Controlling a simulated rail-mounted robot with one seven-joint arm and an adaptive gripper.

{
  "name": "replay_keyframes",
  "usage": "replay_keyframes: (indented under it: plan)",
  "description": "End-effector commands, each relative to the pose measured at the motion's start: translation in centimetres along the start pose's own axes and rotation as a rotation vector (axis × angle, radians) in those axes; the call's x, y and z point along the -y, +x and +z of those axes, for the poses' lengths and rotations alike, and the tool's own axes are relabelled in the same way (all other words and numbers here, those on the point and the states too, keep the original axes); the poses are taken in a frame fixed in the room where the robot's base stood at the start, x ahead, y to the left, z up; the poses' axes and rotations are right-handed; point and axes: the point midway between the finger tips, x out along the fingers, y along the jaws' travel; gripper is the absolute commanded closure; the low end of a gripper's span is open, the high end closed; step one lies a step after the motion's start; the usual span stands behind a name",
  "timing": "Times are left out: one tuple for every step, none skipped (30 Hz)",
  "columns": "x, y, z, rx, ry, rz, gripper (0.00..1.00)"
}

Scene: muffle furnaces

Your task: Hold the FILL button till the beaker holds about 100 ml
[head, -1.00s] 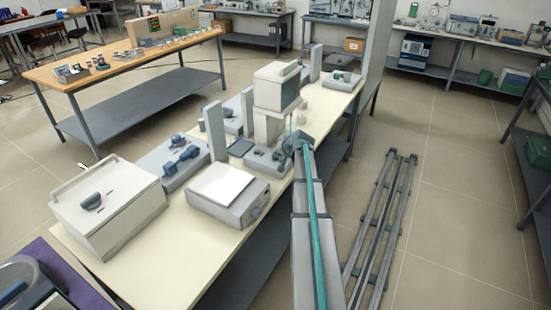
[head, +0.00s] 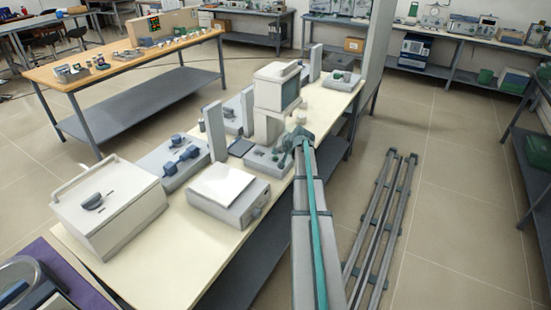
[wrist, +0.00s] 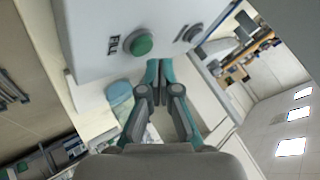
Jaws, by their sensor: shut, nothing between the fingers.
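In the wrist view, a white panel (wrist: 85,22) fills the top. It bears a round green button (wrist: 139,44) beside the label FILL. A second, grey button (wrist: 192,32) sits to its right. My gripper (wrist: 160,66) is shut and empty, with its teal fingertips just below and right of the green button in the picture. I cannot tell whether they touch the panel. A pale blue rounded thing (wrist: 119,93) shows left of the fingers; I cannot tell whether it is the beaker. In the head view, my gripper (head: 284,155) is beside a white column-mounted unit (head: 270,88).
The pale bench (head: 190,262) carries a white lidded box (head: 110,215), a flat-topped grey device (head: 222,192) and a device with blue knobs (head: 178,160). Floor rails (head: 378,235) run to the right of the bench. A wooden table (head: 130,62) stands behind.

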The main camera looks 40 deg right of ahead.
Motion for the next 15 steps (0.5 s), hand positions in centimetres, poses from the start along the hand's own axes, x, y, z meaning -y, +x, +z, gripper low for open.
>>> replay_keyframes:
  plan:
    - [0.0,0.0,0.0,0.0,0.0,0.0,1.0]
    - [0.1,-0.1,-0.1,0.0,0.0,0.0,1.0]
    - [0.1,-0.2,-0.1,0.0,0.0,0.0,1.0]
    - [0.2,-0.3,-0.2,0.0,0.0,0.0,1.0]
    - [0.3,-0.4,-0.3,-0.001,0.0,0.0,1.0]
    - [0.4,-0.6,-0.4,-0.001,-0.001,0.0,1.0]
    - [0.5,-0.7,-0.6,-0.001,-0.001,0.0,1.0]
    - [0.7,-0.9,-0.7,-0.001,-0.001,0.0,1.0]
    - [0.9,-1.2,-0.9,-0.001,-0.001,0.0,1.0]
    - [1.0,-1.4,-1.0,-0.001,-0.002,0.0,1.0]
    - [1.2,-1.6,-1.2,-0.001,-0.002,0.0,1.0]
    - [1.3,-1.8,-1.3,-0.001,-0.001,0.0,1.0]
    - [1.5,-2.0,-1.5,0.0,-0.001,0.0,1.0]
    - [1.6,-2.2,-1.6,0.0,-0.001,0.0,1.0]
    - [1.8,-2.4,-1.8,0.0,-0.001,0.0,1.0]
